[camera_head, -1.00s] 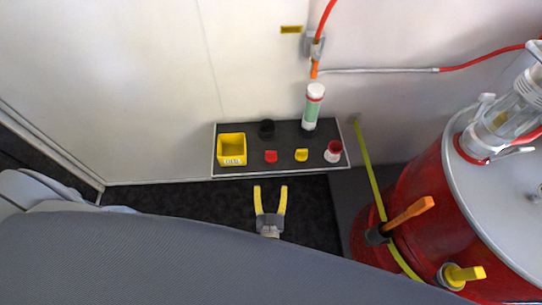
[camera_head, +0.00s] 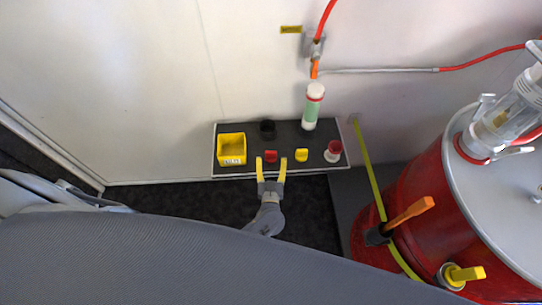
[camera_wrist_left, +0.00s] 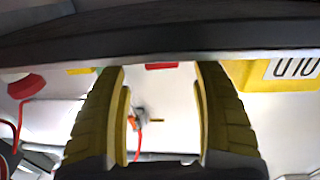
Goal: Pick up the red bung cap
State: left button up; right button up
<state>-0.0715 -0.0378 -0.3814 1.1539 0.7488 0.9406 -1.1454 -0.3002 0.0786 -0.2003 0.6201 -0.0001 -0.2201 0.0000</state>
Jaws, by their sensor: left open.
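The red bung cap (camera_head: 271,156) is a small red piece on the dark shelf (camera_head: 250,172), between the yellow bin and a yellow cap. My left gripper (camera_head: 271,167) is open with yellow fingers, at the front edge of the shelf, just in front of the red cap. In the left wrist view the red cap (camera_wrist_left: 161,65) shows as a thin strip beyond the shelf edge, between the open fingers (camera_wrist_left: 160,85) and apart from them. Most of the cap is hidden there by the shelf edge. My right gripper does not show.
A yellow bin (camera_head: 231,149) stands left of the cap, a yellow cap (camera_head: 301,155) right of it, and a black cap (camera_head: 267,127) behind. A white-green bottle (camera_head: 312,107) and a red-white cap (camera_head: 333,151) stand farther right. A red drum (camera_head: 405,200) stands at the right.

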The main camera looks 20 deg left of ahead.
aim_at(271, 154)
pick_arm(q)
jog(key=shift+x, duration=2.35)
jog(key=shift+a, duration=0.1)
jog(key=c, duration=1.3)
